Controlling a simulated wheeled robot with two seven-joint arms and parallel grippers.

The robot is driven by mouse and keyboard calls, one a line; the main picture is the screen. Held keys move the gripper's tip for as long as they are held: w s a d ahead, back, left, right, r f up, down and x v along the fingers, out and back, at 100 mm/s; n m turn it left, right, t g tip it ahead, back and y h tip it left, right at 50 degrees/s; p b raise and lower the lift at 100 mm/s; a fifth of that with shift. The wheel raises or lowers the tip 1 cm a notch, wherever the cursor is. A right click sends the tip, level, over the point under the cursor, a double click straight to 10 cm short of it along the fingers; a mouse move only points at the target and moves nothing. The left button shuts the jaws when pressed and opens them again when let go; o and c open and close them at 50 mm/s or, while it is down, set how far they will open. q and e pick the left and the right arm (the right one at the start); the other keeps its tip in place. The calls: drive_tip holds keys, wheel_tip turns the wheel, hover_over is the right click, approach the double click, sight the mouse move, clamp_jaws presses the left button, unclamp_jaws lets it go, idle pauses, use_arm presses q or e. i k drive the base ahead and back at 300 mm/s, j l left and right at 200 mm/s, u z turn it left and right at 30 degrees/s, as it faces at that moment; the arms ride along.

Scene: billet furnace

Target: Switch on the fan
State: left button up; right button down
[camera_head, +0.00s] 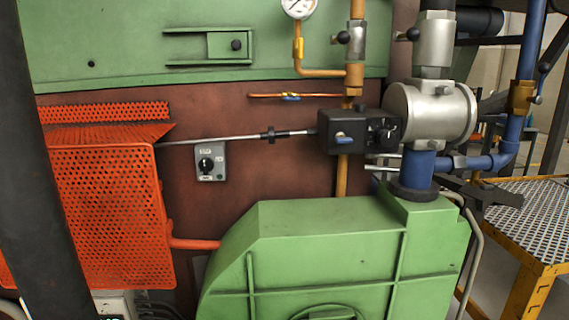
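The green fan housing (325,235) fills the lower middle, with part of a round opening at the bottom edge. A small grey switch box (210,162) is mounted on the red-brown wall, above and left of the housing. It carries a black rotary knob (206,164) and small labels that are too small to read. The knob's setting is hard to tell. Neither of my grippers is in view, and nothing touches the switch box.
An orange perforated guard (115,215) stands left of the switch box. A thin rod (235,138) crosses just above the box to a black actuator (345,132). Pipes and a silver valve body (430,112) are at right. A yellow-framed grating platform (530,215) stands far right.

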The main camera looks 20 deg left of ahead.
sight(206, 165)
drive_tip(key=l+u, duration=0.35)
drive_tip(key=l, duration=0.15)
drive_tip(key=k+l+u, duration=0.1)
drive_tip(key=l+u, duration=0.25)
drive_tip(key=l, duration=0.15)
